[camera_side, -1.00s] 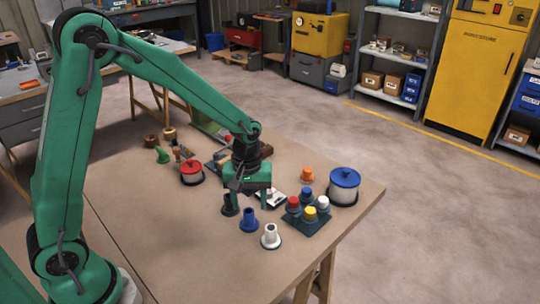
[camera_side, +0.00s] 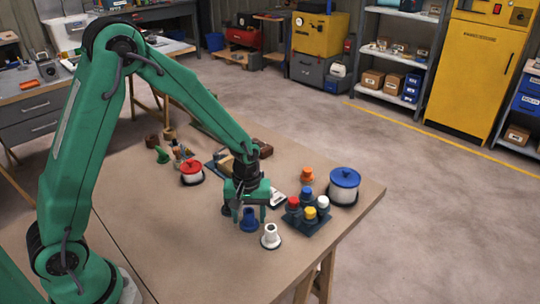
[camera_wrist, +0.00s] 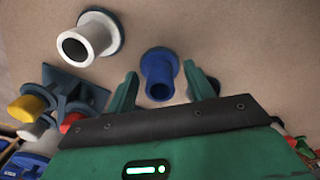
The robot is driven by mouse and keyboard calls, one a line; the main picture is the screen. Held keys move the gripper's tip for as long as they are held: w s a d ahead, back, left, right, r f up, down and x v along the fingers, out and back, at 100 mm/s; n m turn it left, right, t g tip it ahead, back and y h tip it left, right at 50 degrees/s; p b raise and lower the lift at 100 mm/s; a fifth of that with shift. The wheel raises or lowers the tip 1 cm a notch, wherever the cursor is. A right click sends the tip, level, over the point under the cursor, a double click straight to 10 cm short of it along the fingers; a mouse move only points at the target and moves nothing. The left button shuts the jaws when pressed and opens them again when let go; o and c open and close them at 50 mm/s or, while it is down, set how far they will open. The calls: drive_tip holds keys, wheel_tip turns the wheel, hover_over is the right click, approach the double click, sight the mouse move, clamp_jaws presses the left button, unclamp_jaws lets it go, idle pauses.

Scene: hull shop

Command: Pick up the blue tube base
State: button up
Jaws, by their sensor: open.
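The blue tube base (camera_side: 249,221) stands upright on the table, a flanged foot with a hollow tube. My gripper (camera_side: 249,213) is open above and just behind it in the side view. In the wrist view the blue tube base (camera_wrist: 158,78) shows between the two green fingers of my gripper (camera_wrist: 161,76). I see no contact, and its height against the fingertips is hard to tell. A black tube base (camera_side: 226,210) stands close by on the left, partly hidden by my gripper. A white tube base (camera_side: 270,237) stands in front to the right.
A dark rack (camera_side: 310,220) holding several coloured caps stands to the right. An orange piece (camera_side: 306,175) and a large blue-lidded pot (camera_side: 343,190) are beyond it. A red-lidded pot (camera_side: 191,174) stands at the back left. The table's (camera_side: 180,250) front is bare.

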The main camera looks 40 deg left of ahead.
drive_tip(key=c, duration=1.1)
drive_tip(key=shift+r, duration=0.15)
drive_tip(key=shift+r, duration=0.85)
wheel_tip(320, 180, up, 2)
drive_tip(key=shift+r, duration=0.25)
drive_tip(key=s+d+r, duration=0.6)
drive_tip(key=s+d, duration=0.1)
drive_tip(key=d, duration=0.2)
drive_tip(key=shift+d+r, duration=0.25)
drive_tip(key=shift+r, duration=0.05)
drive_tip(key=shift+w+a, duration=0.1)
drive_tip(key=shift+w, duration=0.1)
